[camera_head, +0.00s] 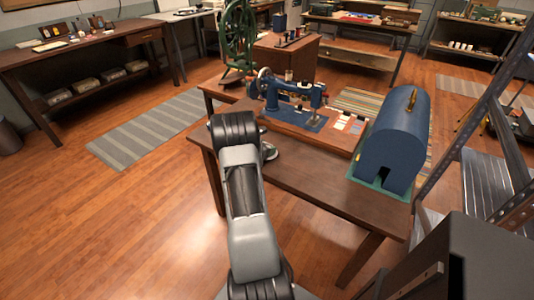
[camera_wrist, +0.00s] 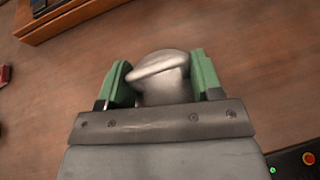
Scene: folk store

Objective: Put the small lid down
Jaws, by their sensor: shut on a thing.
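The small lid (camera_wrist: 160,68) is a silvery, rounded metal piece between the two green finger pads of my gripper (camera_wrist: 161,75) in the wrist view. My gripper is shut on it. The lower part of the lid is hidden behind the gripper body. Brown wood lies beyond it, and I cannot tell whether the lid touches the wood. In the head view my arm reaches to the left part of the brown table (camera_head: 300,180) and hides most of the gripper. A small silvery shape (camera_head: 270,154) shows just right of the arm's end; I cannot tell whether it is the lid.
A blue sewing machine (camera_head: 300,92) on a wooden base stands behind my arm's end. A blue domed case (camera_head: 395,138) stands on a green mat at the table's right. The table's front strip between arm and case is bare. A metal shelf (camera_head: 480,160) stands far right.

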